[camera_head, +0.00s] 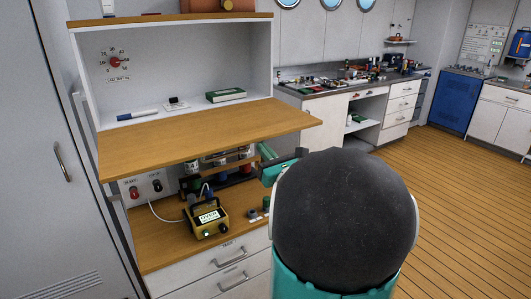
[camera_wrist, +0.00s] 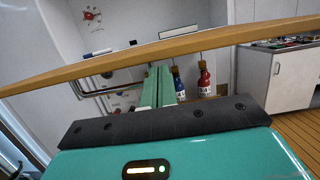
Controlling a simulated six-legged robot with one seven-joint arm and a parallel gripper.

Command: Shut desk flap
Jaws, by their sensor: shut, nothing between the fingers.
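The desk flap (camera_head: 205,132) is a wooden board that stands open, roughly level, out from the white cabinet. In the wrist view its edge (camera_wrist: 130,66) runs across the picture, tilted up to the right. My gripper (camera_head: 264,150) is below the flap, near its right front part. Its green fingers (camera_wrist: 157,82) are together with nothing between them and point into the space under the flap. I cannot tell whether they touch the board. My dark round arm link hides part of the cabinet's right side in the head view.
Under the flap, a yellow meter (camera_head: 207,218) with a cable stands on the lower wooden shelf (camera_head: 165,245). Red and blue bottles (camera_wrist: 204,82) show behind the fingers. A pen (camera_head: 137,114) and green book (camera_head: 226,96) lie in the compartment above. Open floor lies right.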

